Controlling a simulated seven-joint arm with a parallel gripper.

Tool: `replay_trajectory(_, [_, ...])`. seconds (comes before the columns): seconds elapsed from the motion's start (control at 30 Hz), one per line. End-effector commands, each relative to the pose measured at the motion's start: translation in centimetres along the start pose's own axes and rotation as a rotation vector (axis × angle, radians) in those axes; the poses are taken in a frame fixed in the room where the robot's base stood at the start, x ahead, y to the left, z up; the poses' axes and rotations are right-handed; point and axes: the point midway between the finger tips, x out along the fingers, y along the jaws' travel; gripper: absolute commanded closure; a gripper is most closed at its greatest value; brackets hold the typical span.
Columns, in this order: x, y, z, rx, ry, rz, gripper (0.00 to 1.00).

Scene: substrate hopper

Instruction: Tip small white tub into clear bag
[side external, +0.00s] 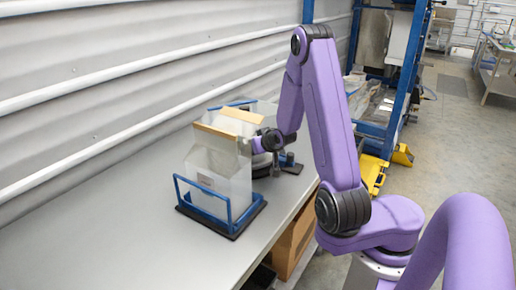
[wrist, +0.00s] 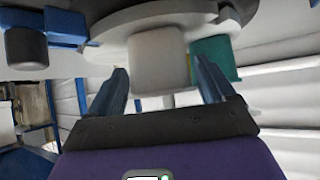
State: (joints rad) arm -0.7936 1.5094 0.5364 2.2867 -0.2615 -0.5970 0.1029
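The small white tub (wrist: 157,60) shows in the wrist view at the edge of a pale round plate (wrist: 115,22). My gripper (wrist: 160,75) has its two blue fingers spread, one on each side of the tub. Narrow gaps seem to show between fingers and tub; contact is not clear. In the side view the clear bag (side external: 222,181) stands open and upright in a blue frame on a dark base. My gripper (side external: 257,145) is just behind and right of the bag there, its fingertips and the tub mostly hidden.
A green tub (wrist: 212,55) sits right beside the white tub in the wrist view. A second blue-framed holder (side external: 262,107) stands behind the bag, near the wall. The near left part of the grey bench (side external: 110,235) is clear. A cardboard box (side external: 294,240) is under the bench.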

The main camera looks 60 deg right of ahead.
Motion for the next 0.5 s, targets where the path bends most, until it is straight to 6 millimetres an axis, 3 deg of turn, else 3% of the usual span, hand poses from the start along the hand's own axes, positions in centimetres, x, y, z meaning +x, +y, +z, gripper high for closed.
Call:
replay_trajectory(0.03, [-0.01, 0.0, 0.0, 0.0, 0.0, 0.0, 0.34])
replay_trajectory(0.1, [-0.01, 0.0, 0.0, 0.0, 0.0, 0.0, 0.54])
replay_trajectory(0.5, [-0.31, 0.02, -0.46, 0.0, 0.002, 0.0, 0.55])
